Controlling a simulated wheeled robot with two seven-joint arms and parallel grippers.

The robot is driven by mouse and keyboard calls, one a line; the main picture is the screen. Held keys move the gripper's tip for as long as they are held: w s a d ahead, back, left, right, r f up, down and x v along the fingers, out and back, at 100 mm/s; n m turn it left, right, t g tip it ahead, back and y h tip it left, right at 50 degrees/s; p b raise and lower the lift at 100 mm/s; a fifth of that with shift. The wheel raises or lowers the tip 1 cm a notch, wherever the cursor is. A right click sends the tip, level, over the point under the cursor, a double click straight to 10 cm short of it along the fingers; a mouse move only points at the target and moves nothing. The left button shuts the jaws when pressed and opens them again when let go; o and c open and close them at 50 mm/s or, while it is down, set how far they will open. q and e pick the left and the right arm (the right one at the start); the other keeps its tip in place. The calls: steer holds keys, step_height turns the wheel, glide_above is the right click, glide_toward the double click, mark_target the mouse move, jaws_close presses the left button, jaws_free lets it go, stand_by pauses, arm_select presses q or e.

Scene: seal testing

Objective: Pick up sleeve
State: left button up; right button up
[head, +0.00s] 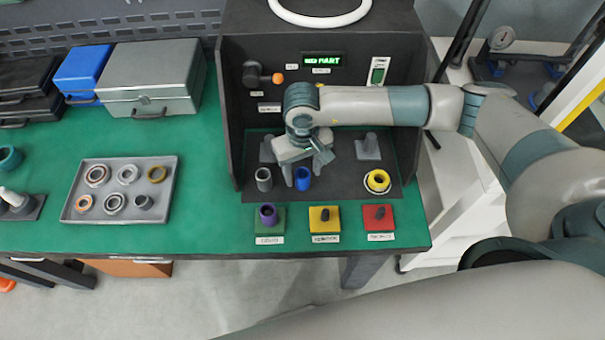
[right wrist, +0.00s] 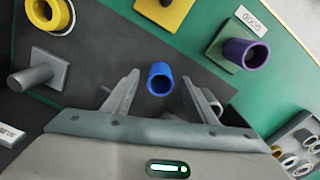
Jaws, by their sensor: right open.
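A blue sleeve (head: 303,181) stands on the dark floor of the test station. My right gripper (head: 305,169) is above it and open, with the fingers spread to either side. In the right wrist view the blue sleeve (right wrist: 160,82) lies between the two fingertips, touching neither as far as I can see. A grey sleeve (head: 264,180) stands just left of it. A purple sleeve (head: 268,213) sits on the green pad (head: 269,231). A yellow ring (head: 377,179) lies at the right on a white ring. My left gripper is out of view.
The test station (head: 230,120) has side walls and a display reading "NO PART". Yellow (head: 325,226) and red (head: 379,226) pads line the front edge. A grey tray (head: 101,218) with several rings lies left. A grey case (head: 150,85) stands behind it. Green table between is clear.

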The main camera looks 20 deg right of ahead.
steer(key=shift+f, duration=1.1)
steer(key=c, duration=1.3)
